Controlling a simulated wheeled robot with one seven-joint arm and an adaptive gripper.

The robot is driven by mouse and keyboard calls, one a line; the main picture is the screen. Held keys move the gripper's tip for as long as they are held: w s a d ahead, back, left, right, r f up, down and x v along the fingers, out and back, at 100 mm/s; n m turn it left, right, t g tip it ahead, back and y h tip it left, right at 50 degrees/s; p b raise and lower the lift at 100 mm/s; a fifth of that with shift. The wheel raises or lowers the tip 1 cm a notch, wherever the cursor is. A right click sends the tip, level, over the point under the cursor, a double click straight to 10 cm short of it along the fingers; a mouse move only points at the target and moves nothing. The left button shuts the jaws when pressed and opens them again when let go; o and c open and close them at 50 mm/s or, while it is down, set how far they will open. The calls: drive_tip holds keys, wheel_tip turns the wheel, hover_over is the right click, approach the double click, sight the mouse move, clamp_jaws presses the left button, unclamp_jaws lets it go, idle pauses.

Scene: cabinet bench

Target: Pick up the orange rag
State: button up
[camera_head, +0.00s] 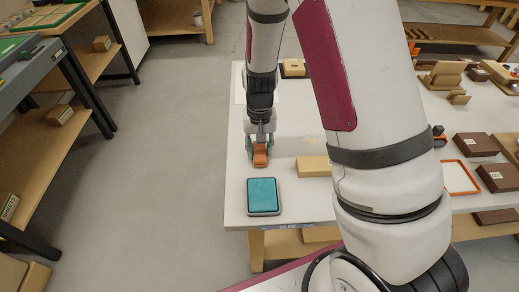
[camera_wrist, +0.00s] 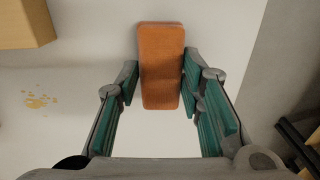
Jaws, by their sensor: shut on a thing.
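The orange rag (camera_wrist: 161,68) is a flat, rounded block shape between the two green-padded fingers of my gripper (camera_wrist: 160,85) in the wrist view. In the head view the rag (camera_head: 260,156) shows at the tips of my gripper (camera_head: 260,145), over the left end of the white table. My gripper points down and is shut on the rag. I cannot tell whether the rag touches the table top. The far side of the rag is hidden.
A teal pad in a grey frame (camera_head: 263,195) lies near the table's front left corner. A tan block (camera_head: 313,166) lies right of the rag, and a yellowish spill (camera_wrist: 38,100) marks the table. Brown boxes (camera_head: 475,146) stand at right. The table's left edge is close.

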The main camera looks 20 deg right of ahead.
sight(262, 152)
drive_tip(key=shift+r, duration=0.4)
drive_tip(key=r, duration=0.2)
drive_tip(key=shift+s+d+r, duration=0.25)
drive_tip(key=shift+s+r, duration=0.05)
drive_tip(key=shift+s, duration=0.1)
drive_tip(key=s+d, duration=0.2)
drive_tip(key=s, duration=0.2)
drive_tip(key=s+d+r, duration=0.1)
drive_tip(key=s+d, duration=0.2)
drive_tip(key=s, duration=0.1)
drive_tip(key=s+d, duration=0.2)
drive_tip(key=s, duration=0.3)
drive_tip(key=shift+s+d+r, duration=0.1)
drive_tip(key=shift+d+r, duration=0.05)
